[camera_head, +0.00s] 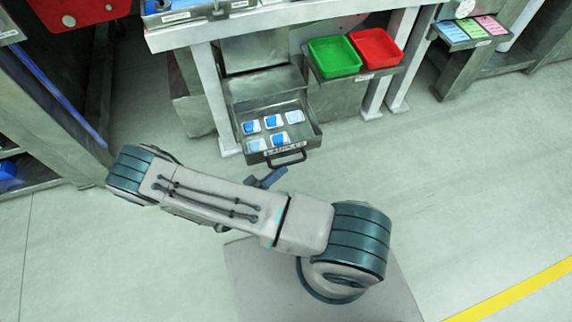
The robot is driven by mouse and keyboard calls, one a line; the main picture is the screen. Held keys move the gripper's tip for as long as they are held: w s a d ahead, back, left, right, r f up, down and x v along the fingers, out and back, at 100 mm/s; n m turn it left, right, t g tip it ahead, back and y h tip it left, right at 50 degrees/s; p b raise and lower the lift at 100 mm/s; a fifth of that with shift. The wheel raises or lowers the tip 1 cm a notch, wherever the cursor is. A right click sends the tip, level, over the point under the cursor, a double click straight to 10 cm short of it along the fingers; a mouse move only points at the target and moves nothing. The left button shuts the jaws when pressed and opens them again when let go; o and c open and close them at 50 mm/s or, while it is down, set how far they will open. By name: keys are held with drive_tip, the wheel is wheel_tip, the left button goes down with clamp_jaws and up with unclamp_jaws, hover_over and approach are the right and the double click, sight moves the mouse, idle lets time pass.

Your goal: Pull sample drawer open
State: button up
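The sample drawer (314,131) is a grey metal tray that stands pulled out from the metal cabinet, below the bench. Several small blue-and-white packs lie in it, and a label is on its front. Its dark bar handle (289,161) faces my arm. My arm reaches across the floor in front of the drawer. A small blue part, which looks like the end of my gripper (269,179), shows just past the arm, below and left of the handle. The rest of the gripper is hidden behind the arm. I cannot tell whether it touches the handle, or whether it is open or shut.
A green bin (334,57) and a red bin (376,47) sit on a shelf right of the drawer. White bench legs (215,100) stand beside it. A dark machine (50,120) is at the left. The floor at the right is clear, with a yellow line (515,292).

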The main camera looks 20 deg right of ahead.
drive_tip(key=v, duration=1)
drive_tip(key=shift+p, duration=0.4)
drive_tip(key=w+d+r+g+y+p, duration=0.15)
drive_tip(key=r+g+y+p, duration=0.3)
drive_tip(key=r, duration=0.75)
drive_tip(key=d+r+m+g+y+p, duration=0.1)
drive_tip(key=d+r+g+y+p, duration=0.3)
drive_tip(key=r, duration=0.7)
drive_tip(key=w+r+g+y+p, duration=0.1)
drive_tip(key=r+g+y+p, duration=0.15)
drive_tip(key=r+p, duration=0.65)
drive_tip(key=s+d+r+n+t+y+p, duration=0.1)
drive_tip(key=s+d+r+t+y+p, duration=0.1)
drive_tip(key=r, duration=0.9)
drive_tip(key=s+d+r+n+t+y+p, duration=0.1)
drive_tip(key=r+p, duration=0.4)
drive_tip(key=r, duration=0.6)
drive_tip(key=s+d+r+n+t+y+p, duration=0.1)
drive_tip(key=s+d+r+t+y+p, duration=0.2)
drive_tip(key=r, duration=0.7)
drive_tip(key=shift+d+r+t+y+p, duration=0.45)
drive_tip(key=shift+d+y, duration=0.35)
drive_tip(key=shift+y, duration=0.3)
